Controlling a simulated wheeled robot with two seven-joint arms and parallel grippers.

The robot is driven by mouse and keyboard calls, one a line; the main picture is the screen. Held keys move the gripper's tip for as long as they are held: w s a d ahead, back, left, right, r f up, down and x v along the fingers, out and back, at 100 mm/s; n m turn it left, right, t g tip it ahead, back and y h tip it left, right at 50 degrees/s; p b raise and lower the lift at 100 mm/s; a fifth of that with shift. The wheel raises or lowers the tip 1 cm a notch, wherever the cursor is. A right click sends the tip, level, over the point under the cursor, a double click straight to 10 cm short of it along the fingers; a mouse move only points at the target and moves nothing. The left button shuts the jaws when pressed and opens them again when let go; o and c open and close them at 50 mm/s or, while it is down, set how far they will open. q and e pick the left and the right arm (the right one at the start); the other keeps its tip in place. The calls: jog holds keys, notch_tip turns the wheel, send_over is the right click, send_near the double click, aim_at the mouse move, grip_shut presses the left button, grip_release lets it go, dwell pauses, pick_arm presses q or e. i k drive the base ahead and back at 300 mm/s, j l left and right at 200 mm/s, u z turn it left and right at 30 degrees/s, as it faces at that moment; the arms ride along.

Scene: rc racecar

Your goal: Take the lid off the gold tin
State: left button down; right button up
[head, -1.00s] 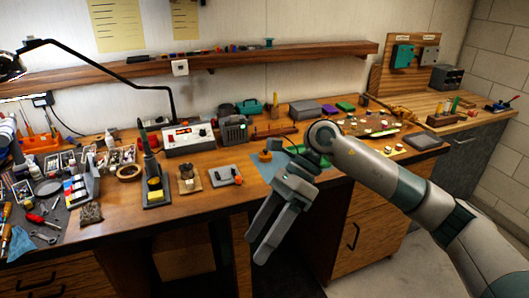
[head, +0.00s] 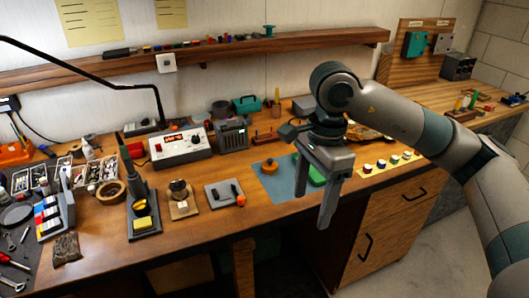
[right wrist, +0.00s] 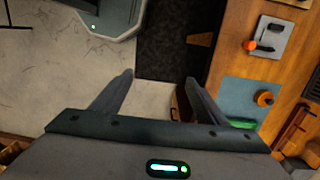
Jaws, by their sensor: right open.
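The gold tin (head: 270,166) is a small round orange-gold container with a knob on top, upright on a blue mat (head: 285,187) on the workbench. It also shows in the right wrist view (right wrist: 264,98), right of the fingers. My right gripper (head: 313,208) is open and empty, fingers pointing down, to the right of the tin and nearer the bench's front edge. In the right wrist view the fingers (right wrist: 158,76) have only floor and the dark gap under the bench between them. My left gripper is not in view.
A grey pad with an orange-tipped tool (head: 225,194) and a small holder on a wooden base (head: 179,203) stand left of the tin. A speaker-like box (head: 231,137) stands behind.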

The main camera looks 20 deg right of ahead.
aim_at(269, 164)
jog(key=i, duration=1.2)
